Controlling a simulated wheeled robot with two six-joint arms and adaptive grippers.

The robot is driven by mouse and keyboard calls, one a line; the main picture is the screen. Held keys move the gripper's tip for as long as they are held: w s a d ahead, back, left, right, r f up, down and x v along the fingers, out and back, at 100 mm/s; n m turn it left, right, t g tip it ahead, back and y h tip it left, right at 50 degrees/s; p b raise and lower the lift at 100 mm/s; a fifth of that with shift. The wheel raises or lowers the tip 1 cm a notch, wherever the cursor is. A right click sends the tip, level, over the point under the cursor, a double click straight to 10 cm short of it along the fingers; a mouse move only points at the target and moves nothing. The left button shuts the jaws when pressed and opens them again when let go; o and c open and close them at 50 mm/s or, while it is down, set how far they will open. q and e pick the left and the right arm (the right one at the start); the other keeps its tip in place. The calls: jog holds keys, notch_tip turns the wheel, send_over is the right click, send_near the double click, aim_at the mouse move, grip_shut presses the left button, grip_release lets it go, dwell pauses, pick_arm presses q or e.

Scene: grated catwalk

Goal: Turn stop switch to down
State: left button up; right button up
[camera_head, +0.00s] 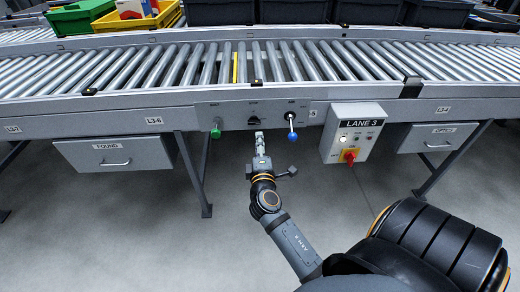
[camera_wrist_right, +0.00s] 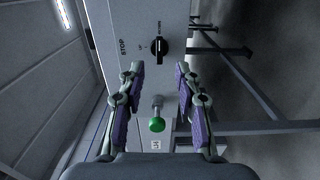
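The stop switch (camera_head: 254,121) is a black rotary knob at the middle of the grey panel under the conveyor. In the right wrist view the knob (camera_wrist_right: 160,47) sits beside the printed word STOP, with a pale mark on its face; I cannot tell its exact setting. My right gripper (camera_head: 260,136) is just in front of and below the knob. My left gripper is not in view.
A green-knobbed lever (camera_head: 215,132) is left of the switch and a blue-balled lever (camera_head: 292,135) right of it. A LANE 3 box (camera_head: 352,132) with a red knob hangs further right. Drawers (camera_head: 115,151) hang under the roller conveyor (camera_head: 170,70). The floor below is clear.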

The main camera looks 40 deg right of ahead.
jog(key=v, duration=0.3)
jog(key=shift+s, duration=0.2)
